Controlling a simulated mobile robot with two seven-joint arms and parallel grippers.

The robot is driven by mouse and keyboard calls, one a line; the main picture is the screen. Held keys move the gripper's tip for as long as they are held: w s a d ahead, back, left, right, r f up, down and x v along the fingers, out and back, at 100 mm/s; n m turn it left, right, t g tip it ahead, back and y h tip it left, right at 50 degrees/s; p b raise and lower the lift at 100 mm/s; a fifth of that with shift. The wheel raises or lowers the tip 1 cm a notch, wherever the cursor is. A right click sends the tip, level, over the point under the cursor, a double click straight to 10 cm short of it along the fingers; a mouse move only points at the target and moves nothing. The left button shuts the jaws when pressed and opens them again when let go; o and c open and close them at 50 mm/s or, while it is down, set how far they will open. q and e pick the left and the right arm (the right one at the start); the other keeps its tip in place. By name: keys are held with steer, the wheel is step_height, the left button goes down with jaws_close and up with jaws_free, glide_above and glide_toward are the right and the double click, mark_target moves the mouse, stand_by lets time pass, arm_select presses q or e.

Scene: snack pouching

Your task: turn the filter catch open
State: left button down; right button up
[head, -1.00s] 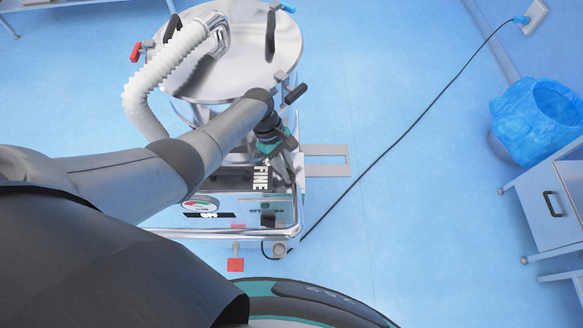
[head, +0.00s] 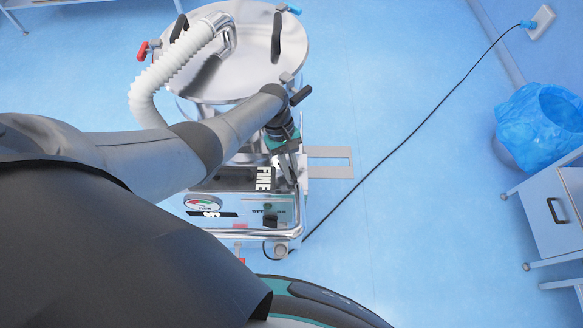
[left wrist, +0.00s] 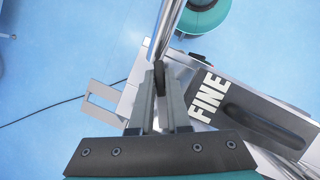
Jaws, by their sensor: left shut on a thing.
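My left gripper (head: 287,166) is low at the right side of a shiny metal vacuum machine (head: 230,70), just below its round lid. In the left wrist view its two fingers (left wrist: 158,98) are closed around a narrow dark piece (left wrist: 158,74), which looks like the filter catch's lever. A bright metal bar (left wrist: 168,28) runs up from there. The fingers and wrist hide most of the catch in the head view, so its turn angle cannot be told. My right gripper is in neither view.
A white ribbed hose (head: 165,75) curves off the lid. A black-handled clamp (head: 300,95) and a red one (head: 142,50) sit at the lid's rim. A black cable (head: 410,148) crosses the floor. A blue-lined bin (head: 540,120) and a drawer cabinet (head: 550,215) stand right.

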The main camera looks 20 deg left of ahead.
arm_select(q)
steer(key=c, duration=1.2)
jaws_free()
steer(key=shift+o, duration=0.2)
steer(key=shift+r, duration=0.1)
step_height(320, 180, up, 9)
steer(key=p, duration=0.5)
step_height(320, 180, up, 9)
steer(key=p, duration=0.1)
glide_above(291, 171)
steer(key=shift+r, duration=0.9)
